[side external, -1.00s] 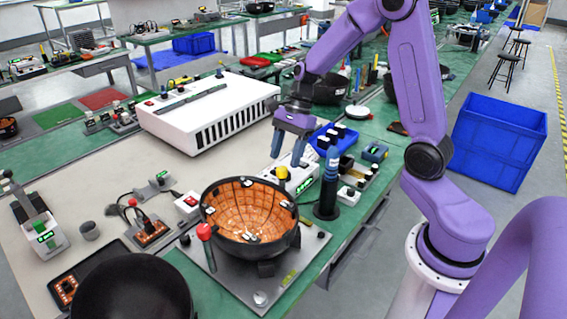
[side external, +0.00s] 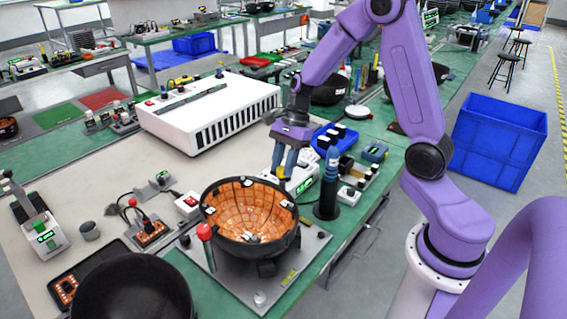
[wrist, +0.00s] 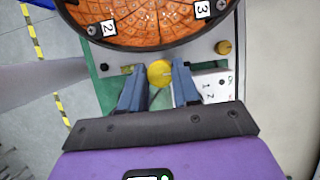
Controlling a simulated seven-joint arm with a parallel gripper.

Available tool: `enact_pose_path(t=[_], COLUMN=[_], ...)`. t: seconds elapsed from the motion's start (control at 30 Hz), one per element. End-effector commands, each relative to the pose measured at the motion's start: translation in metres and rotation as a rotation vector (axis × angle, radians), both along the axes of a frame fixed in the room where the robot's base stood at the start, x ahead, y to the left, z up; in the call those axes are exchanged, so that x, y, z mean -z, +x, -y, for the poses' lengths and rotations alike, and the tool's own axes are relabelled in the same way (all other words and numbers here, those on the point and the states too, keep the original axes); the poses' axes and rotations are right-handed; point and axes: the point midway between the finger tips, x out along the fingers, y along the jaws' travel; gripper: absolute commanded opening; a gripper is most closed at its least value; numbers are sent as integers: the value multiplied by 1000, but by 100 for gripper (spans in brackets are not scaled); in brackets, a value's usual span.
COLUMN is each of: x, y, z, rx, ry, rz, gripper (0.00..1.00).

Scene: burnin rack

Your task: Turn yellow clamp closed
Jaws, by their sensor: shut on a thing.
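The yellow clamp (wrist: 159,73) shows as a round knob between my fingers in the wrist view, just beside the bowl's rim. My gripper (wrist: 159,80) is shut on it, one blue finger on each side. In the side view my gripper (side external: 284,172) points down at the back edge of the bowl, and its fingers mostly hide the clamp. The black bowl (side external: 284,244) with an orange tiled inside sits on a grey fixture plate (side external: 219,271). The clamp's lower part is hidden.
A red-topped post (side external: 205,233) stands at the plate's left. A large white box unit (side external: 215,112) is behind.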

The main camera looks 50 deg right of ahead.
Motion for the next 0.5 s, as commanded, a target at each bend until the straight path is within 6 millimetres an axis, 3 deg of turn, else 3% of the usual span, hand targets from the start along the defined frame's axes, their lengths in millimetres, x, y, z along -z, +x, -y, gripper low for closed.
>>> enact_pose_path(t=[0.27, 0.5], x=[0, 0], y=[1, 2], z=[0, 0], rx=[-93, -284], ry=[0, 0], rz=[0, 0], gripper=[1, 1])
